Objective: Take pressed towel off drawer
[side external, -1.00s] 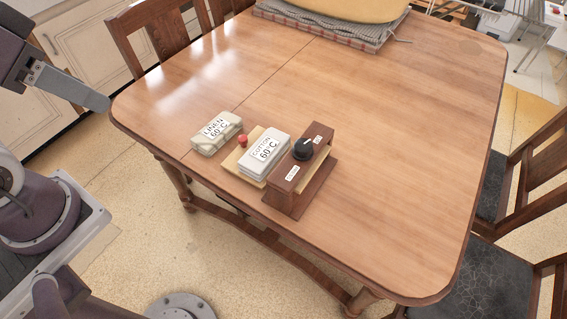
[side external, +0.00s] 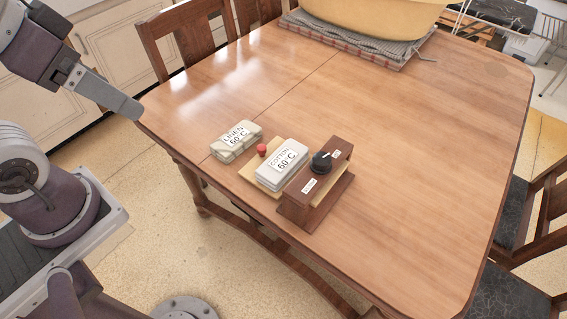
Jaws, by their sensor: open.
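A folded white towel stack with a label reading COTTON 60°C (side external: 268,180) lies on a light wood drawer (side external: 247,172). The drawer has a red knob (side external: 262,150) and sticks out from a dark wood press box (side external: 296,207). The box carries a black dial (side external: 321,162) and small white labels. A folded pale cloth stack labelled LINEN 60°C (side external: 226,152) lies on the table left of the drawer. My gripper (side external: 128,107) is near the table's left corner, well left of both stacks, open and empty. I see it edge-on, so the gap between its fingers is hidden.
The wooden table (side external: 420,150) is clear to the right and behind the press box. A yellow basin (side external: 375,14) rests on a folded grey cloth (side external: 345,42) at the back. Chairs (side external: 185,45) stand at the back left and right sides.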

